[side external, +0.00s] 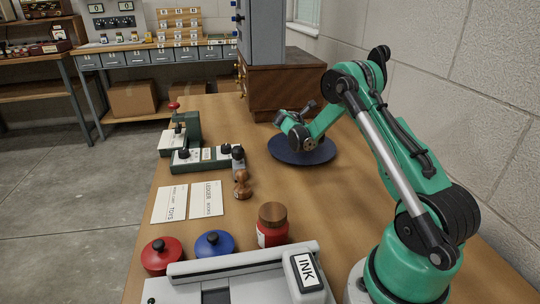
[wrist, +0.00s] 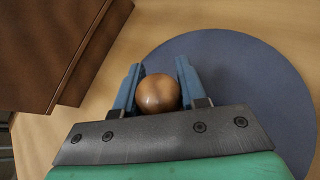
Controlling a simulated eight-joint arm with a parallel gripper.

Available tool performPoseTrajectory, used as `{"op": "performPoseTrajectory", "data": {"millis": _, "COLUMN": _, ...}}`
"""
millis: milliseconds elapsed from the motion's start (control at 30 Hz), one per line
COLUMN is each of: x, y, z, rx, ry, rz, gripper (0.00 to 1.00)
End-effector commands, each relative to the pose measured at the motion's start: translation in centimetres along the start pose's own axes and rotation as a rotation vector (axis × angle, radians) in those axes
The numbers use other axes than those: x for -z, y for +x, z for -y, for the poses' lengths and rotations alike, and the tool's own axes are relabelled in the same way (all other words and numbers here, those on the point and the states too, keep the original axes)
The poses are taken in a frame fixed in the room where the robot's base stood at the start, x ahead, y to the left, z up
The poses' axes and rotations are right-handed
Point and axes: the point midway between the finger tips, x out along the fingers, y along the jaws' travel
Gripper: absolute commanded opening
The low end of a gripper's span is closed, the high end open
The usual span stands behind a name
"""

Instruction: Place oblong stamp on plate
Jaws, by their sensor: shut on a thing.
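My gripper (side external: 306,141) is over the dark blue round plate (side external: 300,159) in the side view. In the wrist view the two blue fingers of my gripper (wrist: 159,68) stand on either side of a round wooden knob, the top of a stamp (wrist: 158,93), and are shut on it. The plate (wrist: 245,75) lies below and to the right of the knob in the wrist view. The stamp's lower part is hidden, so I cannot tell its base shape or whether it touches the plate.
A wooden cabinet (side external: 284,88) stands just behind the plate. Left are a green stamping machine (side external: 190,130), white cards (side external: 207,199), a red-labelled jar (side external: 271,233), and red (side external: 160,258) and blue (side external: 214,245) lidded pots.

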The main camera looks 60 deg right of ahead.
Motion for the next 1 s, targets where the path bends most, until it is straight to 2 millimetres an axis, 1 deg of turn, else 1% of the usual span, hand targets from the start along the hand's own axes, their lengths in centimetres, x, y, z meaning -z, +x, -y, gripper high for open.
{"op": "performPoseTrajectory", "data": {"millis": 33, "x": 0.4, "y": 0.2, "z": 0.2, "rx": 0.0, "ry": 0.0, "rz": 0.0, "gripper": 0.0}}
{"op": "performPoseTrajectory", "data": {"millis": 100, "x": 0.7, "y": 0.4, "z": 0.3, "rx": 0.0, "ry": 0.0, "rz": 0.0, "gripper": 0.0}}
{"op": "performPoseTrajectory", "data": {"millis": 433, "x": 0.9, "y": 0.5, "z": 0.4, "rx": 0.0, "ry": 0.0, "rz": 0.0, "gripper": 0.0}}
{"op": "performPoseTrajectory", "data": {"millis": 467, "x": 0.9, "y": 0.5, "z": 0.4, "rx": 0.0, "ry": 0.0, "rz": 0.0, "gripper": 0.45}}
{"op": "performPoseTrajectory", "data": {"millis": 500, "x": 0.9, "y": 0.5, "z": 0.4, "rx": 0.0, "ry": 0.0, "rz": 0.0, "gripper": 0.56}}
{"op": "performPoseTrajectory", "data": {"millis": 533, "x": 0.9, "y": 0.5, "z": 0.4, "rx": 0.0, "ry": 0.0, "rz": 0.0, "gripper": 0.65}}
{"op": "performPoseTrajectory", "data": {"millis": 567, "x": 0.9, "y": 0.5, "z": 0.3, "rx": 0.0, "ry": 0.0, "rz": 0.0, "gripper": 0.68}}
{"op": "performPoseTrajectory", "data": {"millis": 900, "x": 0.6, "y": 0.3, "z": 0.3, "rx": 0.0, "ry": 0.0, "rz": 0.0, "gripper": 0.68}}
{"op": "performPoseTrajectory", "data": {"millis": 1000, "x": 0.7, "y": -0.7, "z": 0.2, "rx": -0.001, "ry": -0.001, "rz": -0.001, "gripper": 0.68}}
